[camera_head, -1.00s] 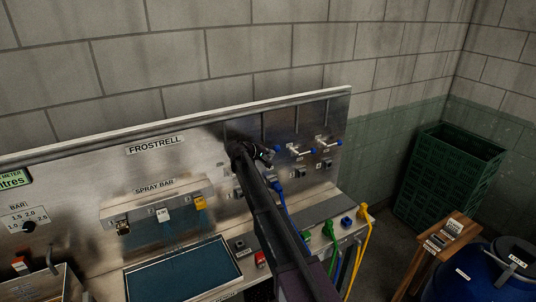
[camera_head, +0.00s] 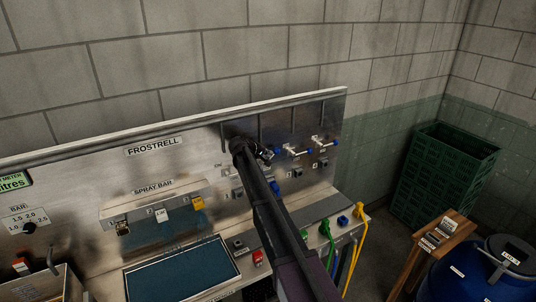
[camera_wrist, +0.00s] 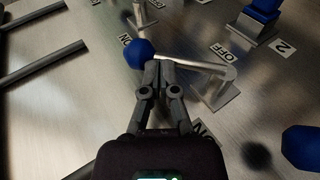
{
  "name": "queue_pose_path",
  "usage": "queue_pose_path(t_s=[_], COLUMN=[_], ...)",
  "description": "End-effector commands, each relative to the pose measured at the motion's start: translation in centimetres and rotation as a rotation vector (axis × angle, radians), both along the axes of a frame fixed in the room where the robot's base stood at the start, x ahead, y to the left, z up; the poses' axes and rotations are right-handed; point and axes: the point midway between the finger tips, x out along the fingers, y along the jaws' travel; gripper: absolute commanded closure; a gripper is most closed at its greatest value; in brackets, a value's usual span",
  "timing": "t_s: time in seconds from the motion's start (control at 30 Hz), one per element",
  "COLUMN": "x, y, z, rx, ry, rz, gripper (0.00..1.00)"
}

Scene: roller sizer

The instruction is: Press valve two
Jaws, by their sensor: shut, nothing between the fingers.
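In the wrist view my gripper (camera_wrist: 161,68) is shut and empty. Its fingertips are right beside a blue ball knob (camera_wrist: 138,52) on the end of a metal valve lever (camera_wrist: 195,66); I cannot tell whether they touch. A label reading 2 (camera_wrist: 283,47) sits to the right, by a blue fitting (camera_wrist: 262,14). In the head view my gripper (camera_head: 265,154) is at the steel panel, and my arm hides part of the valve row.
Two other valve levers with blue knobs (camera_head: 309,152) (camera_head: 336,143) stand to the right. Below are a green plug (camera_head: 326,229) and a yellow hose (camera_head: 360,245). A spray bar (camera_head: 160,212) and tray (camera_head: 235,252) lie left. Green crates (camera_head: 445,175) stand at the right.

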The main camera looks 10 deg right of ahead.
Motion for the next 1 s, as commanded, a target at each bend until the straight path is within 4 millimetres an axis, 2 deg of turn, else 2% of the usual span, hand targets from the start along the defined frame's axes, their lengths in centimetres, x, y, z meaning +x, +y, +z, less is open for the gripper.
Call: queue_pose_path(t_s=[0.4, 1.0], x=[0.8, 1.2], y=[-3.0, -4.3], z=[-1.5, -3.2], rx=[-0.001, 0.000], ry=[0.000, 0.000], rz=[-0.014, -0.015], gripper=[1.00, 1.00])
